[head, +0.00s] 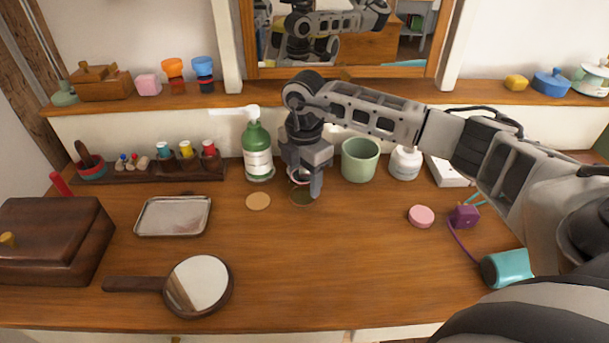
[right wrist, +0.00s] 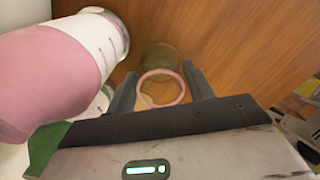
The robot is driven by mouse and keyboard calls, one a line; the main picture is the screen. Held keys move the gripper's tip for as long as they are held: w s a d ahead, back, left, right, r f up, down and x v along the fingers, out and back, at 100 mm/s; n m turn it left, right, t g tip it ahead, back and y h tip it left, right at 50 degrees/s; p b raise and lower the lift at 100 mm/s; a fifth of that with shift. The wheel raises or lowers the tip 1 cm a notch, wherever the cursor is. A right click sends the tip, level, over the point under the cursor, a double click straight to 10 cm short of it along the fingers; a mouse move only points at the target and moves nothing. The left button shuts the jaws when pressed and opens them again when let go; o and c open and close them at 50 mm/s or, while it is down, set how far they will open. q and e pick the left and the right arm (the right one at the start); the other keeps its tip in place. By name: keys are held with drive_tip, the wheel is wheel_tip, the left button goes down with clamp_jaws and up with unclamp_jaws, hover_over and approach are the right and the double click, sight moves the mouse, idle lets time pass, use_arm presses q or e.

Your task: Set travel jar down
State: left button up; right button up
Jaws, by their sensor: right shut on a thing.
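My right gripper (head: 304,181) is shut on the travel jar, low over the back middle of the wooden dresser top. In the right wrist view, the jar (right wrist: 162,55) shows between the two fingers as a small greenish, see-through body with a pinkish round rim towards the camera. In the head view the gripper hides most of the jar; a dark greenish round patch (head: 301,198) shows just below the fingertips. I cannot tell whether the jar's base touches the wood. My left gripper is not in view.
A green pump bottle (head: 258,152) stands close left of the gripper, a green cup (head: 360,160) close right. A tan disc (head: 258,201) lies in front; a metal tray (head: 173,216) and hand mirror (head: 198,284) lie left. A pink disc (head: 421,216) lies right. The front middle is clear.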

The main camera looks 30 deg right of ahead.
drive_tip(key=o, duration=1)
drive_tip(key=shift+o, duration=0.2)
drive_tip(key=shift+r, duration=0.25)
wheel_tip(320, 180, up, 12)
drive_tip(key=shift+f, duration=0.15)
